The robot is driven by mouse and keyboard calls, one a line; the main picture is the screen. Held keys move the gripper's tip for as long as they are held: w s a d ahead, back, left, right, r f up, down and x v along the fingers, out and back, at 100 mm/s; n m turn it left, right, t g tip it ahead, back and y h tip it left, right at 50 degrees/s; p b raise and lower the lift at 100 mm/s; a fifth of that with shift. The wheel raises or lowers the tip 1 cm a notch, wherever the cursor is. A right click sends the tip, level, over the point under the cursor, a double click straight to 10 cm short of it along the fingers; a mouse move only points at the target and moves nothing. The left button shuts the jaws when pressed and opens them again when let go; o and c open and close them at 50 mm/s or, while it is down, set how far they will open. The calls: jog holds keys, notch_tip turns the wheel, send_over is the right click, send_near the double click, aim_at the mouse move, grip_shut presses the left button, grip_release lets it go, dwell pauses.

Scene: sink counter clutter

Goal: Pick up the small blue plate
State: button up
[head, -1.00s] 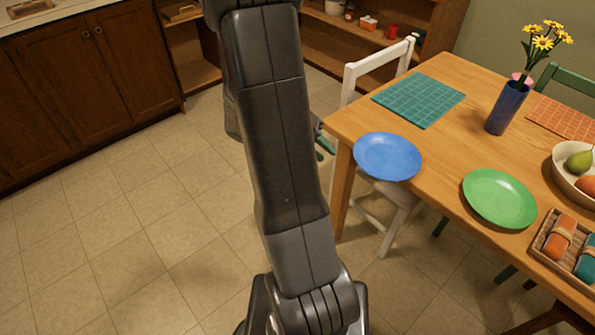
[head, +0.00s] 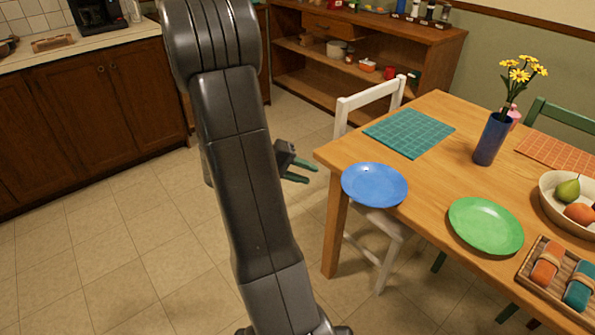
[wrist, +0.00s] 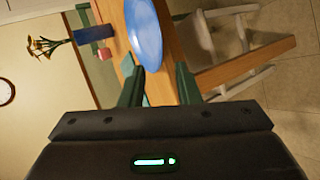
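The small blue plate (head: 375,185) lies at the near left corner of the wooden table, its edge reaching past the table's edge. It also shows in the wrist view (wrist: 146,32), ahead of the fingers. My gripper (head: 306,171) is left of the plate in the head view, apart from it, with its two green fingers spread and nothing between them. The open fingers also show in the wrist view (wrist: 160,78). My arm hides part of the floor and cabinets.
A green plate (head: 486,226) lies right of the blue one on the table (head: 425,215). A teal placemat (head: 409,132), a blue vase (head: 492,138), a fruit bowl (head: 552,207) and a basket (head: 530,281) stand around. A white chair (head: 373,100) is tucked at the table's left side.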

aim_at(344, 186)
jog(key=x, duration=1.2)
jog(key=shift+b, duration=0.35)
grip_shut()
